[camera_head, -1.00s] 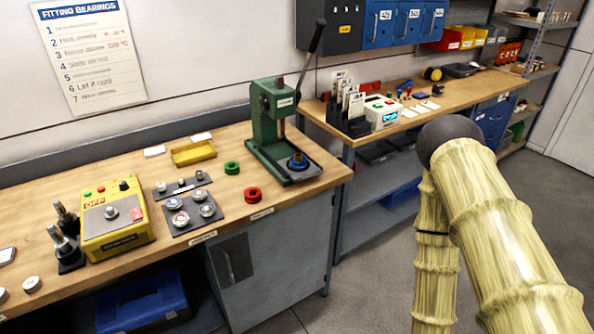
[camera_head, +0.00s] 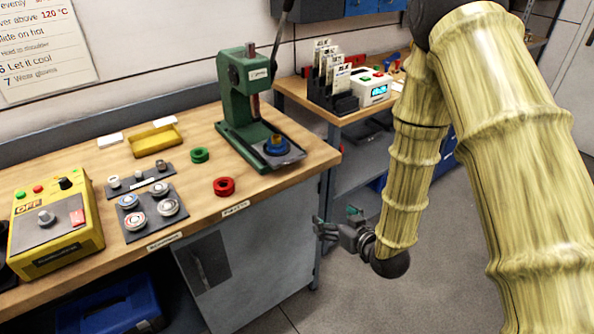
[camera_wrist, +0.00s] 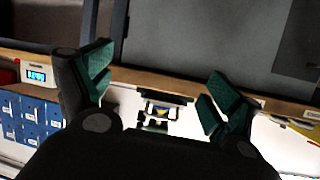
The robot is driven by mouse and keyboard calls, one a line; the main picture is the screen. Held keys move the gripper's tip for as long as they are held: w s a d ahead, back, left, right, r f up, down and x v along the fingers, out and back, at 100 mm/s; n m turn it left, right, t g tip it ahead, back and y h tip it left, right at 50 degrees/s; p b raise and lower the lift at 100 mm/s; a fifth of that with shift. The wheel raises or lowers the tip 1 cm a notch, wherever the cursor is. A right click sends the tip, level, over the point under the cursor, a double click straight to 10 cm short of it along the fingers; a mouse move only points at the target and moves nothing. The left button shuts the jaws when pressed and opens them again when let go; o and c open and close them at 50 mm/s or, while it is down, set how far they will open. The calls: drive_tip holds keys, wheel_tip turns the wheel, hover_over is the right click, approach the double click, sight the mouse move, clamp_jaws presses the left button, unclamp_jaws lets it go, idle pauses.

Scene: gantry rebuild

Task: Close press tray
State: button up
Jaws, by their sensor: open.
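The green press (camera_head: 240,95) stands at the right end of the wooden bench. Its flat grey tray (camera_head: 293,154) sticks out of the base toward the bench's front right edge. A blue holder with a brass-coloured piece (camera_head: 277,144) sits on the tray. My gripper (camera_head: 322,228) is in front of the bench's right end, lower than the tray and apart from it. In the wrist view my gripper (camera_wrist: 158,88) is open, its green-padded fingers spread with nothing held. A small dark shape with yellow and blue shows between them, too small to tell.
The bench holds a yellow control box (camera_head: 55,225), a bearing plate (camera_head: 150,212), a red ring (camera_head: 224,187), a green ring (camera_head: 200,155) and a yellow tray (camera_head: 156,140). A second bench with a white display box (camera_head: 372,88) stands behind right. Open floor lies before the cabinet (camera_head: 255,260).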

sight(296, 159)
drive_tip(key=w+a+r+n+t+y+b, duration=0.2)
drive_tip(key=w+a+r+n+y, duration=0.15)
drive_tip(key=r, duration=0.75)
drive_tip(key=shift+m+y, duration=0.25)
drive_tip(key=shift+m, duration=0.2)
drive_tip(key=p+x, duration=0.2)
drive_tip(key=x, duration=1)
drive_tip(key=shift+s+r, duration=0.1)
drive_tip(key=shift+r, duration=0.05)
